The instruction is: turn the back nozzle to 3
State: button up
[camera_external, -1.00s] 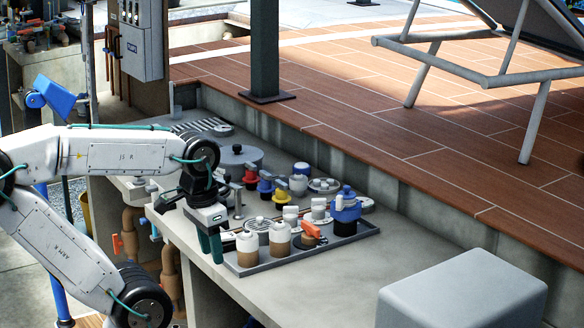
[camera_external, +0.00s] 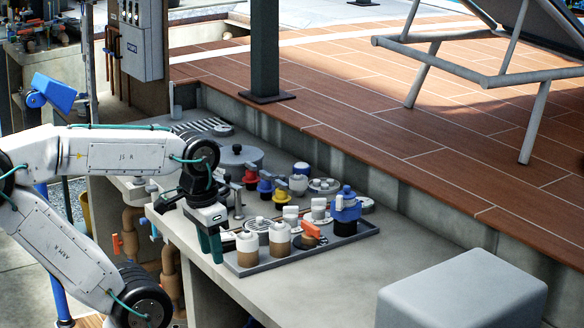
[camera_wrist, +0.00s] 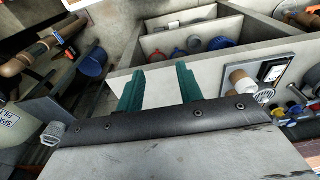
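I cannot tell which part is the back nozzle, and no number 3 is readable. Candidates are the small round fittings on the counter: a pale round disc with a knob (camera_external: 325,185) at the back and another pale disc (camera_external: 257,225) nearer the tray. My gripper (camera_external: 210,250) points down at the counter's front edge, left of the tray, apart from the fittings. In the wrist view its two teal fingers (camera_wrist: 158,85) are spread with nothing between them.
A grey tray (camera_external: 250,268) holds white-capped jars (camera_external: 278,240), an orange-handled valve (camera_external: 313,232) and a blue-topped pot (camera_external: 346,208). Red, yellow and blue valves stand behind it. A grey block (camera_external: 460,290) stands at the right. The counter between is clear. Shelves (camera_wrist: 220,25) show below.

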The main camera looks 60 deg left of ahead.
aim_at(318, 199)
jog(key=w+a+f+n+g+h, duration=0.1)
jog(key=w+a+n, duration=0.5)
jog(key=w, duration=0.5)
jog(key=w+a+f+n+g+h, duration=0.1)
jog(key=w+a+n, duration=0.2)
jog(key=w+a, duration=0.7)
jog(key=w+a+f+n, duration=0.2)
jog(key=w+a+n, duration=0.2)
jog(key=w, duration=0.3)
jog(key=w+a+f+n+t, duration=0.1)
jog(key=w+a+f+n, duration=0.2)
jog(key=w+a+n, duration=0.2)
jog(key=w+a+f+n+t, duration=0.1)
jog(key=w+a+f+n, duration=0.2)
jog(key=w+a, duration=0.4)
jog(key=shift+w+a+f+n+h, duration=0.15)
jog(key=shift+w+n+h, duration=0.15)
jog(key=shift+w+n, duration=0.45)
jog(key=w+a+r+n+t, duration=0.3)
jog(key=w+n, duration=0.3)
jog(key=n, duration=0.2)
jog(key=shift+m+g, duration=0.25)
jog(key=shift+g, duration=0.05)
jog(key=x, duration=0.7)
jog(key=shift+w+a+f, duration=0.1)
jog(key=shift+w+a, duration=0.05)
jog(key=shift+w, duration=0.1)
grip_shut()
